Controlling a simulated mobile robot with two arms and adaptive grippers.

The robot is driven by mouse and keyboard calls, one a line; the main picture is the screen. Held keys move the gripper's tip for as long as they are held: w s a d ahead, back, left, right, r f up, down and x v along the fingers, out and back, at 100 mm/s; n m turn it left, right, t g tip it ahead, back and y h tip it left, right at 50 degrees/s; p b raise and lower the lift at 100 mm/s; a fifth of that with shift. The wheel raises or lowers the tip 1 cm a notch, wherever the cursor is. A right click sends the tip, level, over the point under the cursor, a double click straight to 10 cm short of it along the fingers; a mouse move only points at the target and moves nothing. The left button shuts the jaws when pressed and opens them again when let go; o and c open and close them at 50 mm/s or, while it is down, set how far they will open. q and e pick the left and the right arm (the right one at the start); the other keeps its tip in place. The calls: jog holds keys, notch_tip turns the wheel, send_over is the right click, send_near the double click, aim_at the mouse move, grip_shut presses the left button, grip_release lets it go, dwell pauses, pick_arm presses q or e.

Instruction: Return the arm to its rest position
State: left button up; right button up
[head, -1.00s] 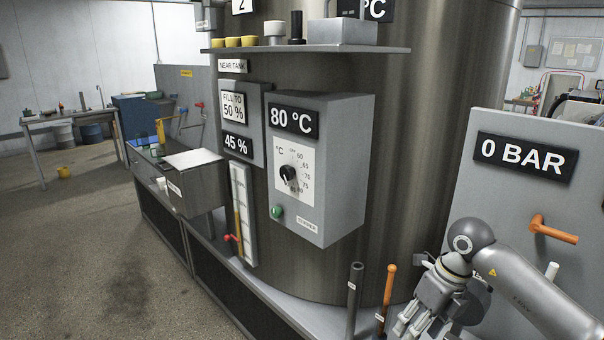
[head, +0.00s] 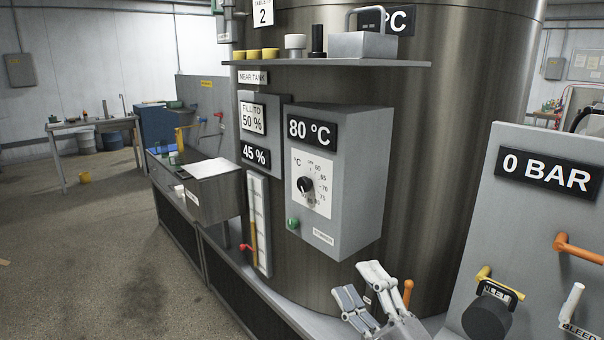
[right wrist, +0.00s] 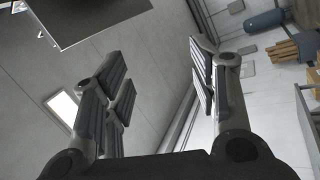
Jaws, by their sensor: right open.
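My right gripper (head: 366,298) shows at the bottom of the head view, right of centre, in front of the lower part of the tank. Its two fingers stand apart and point up, with nothing between them. In the right wrist view the same gripper (right wrist: 160,90) is open and empty, with wall and ceiling surfaces beyond it. Most of my right arm is out of the head view. My left gripper is not in view.
The tank (head: 430,150) carries a control box (head: 360,180) and a shelf (head: 340,62) with jars. At the right stands a panel (head: 520,225) with an orange lever (head: 578,248) and a black valve part (head: 487,315). Open floor (head: 110,250) lies at the left.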

jog(key=s+d+f+m+g+h, duration=0.3)
jog(key=d+f+m+h, duration=0.35)
jog(key=f, duration=0.25)
jog(key=s+d+f+m+g+h, duration=0.2)
jog(key=d+f+m+h, duration=0.35)
jog(key=f+m, duration=0.3)
jog(key=s+a+f+m+g+y, duration=0.1)
jog(key=s+f+g, duration=0.5)
jog(key=s, duration=0.4)
jog(key=s+f+m+g, duration=0.2)
jog(key=s+f+g, duration=0.3)
jog(key=s+f, duration=0.45)
jog(key=s+f+g, duration=0.1)
jog(key=s+f, duration=0.1)
jog(key=f, duration=1.1)
jog(key=s+f, duration=0.3)
jog(key=f, duration=1)
jog(key=s+d+f+g, duration=0.1)
jog(key=s+d+f, duration=0.1)
jog(key=s+f, duration=1.2)
jog(key=shift+s+d+f+n+g, duration=0.2)
jog(key=shift+s+f+n+g, duration=0.15)
jog(key=shift+s, duration=0.5)
jog(key=shift+c, duration=0.3)
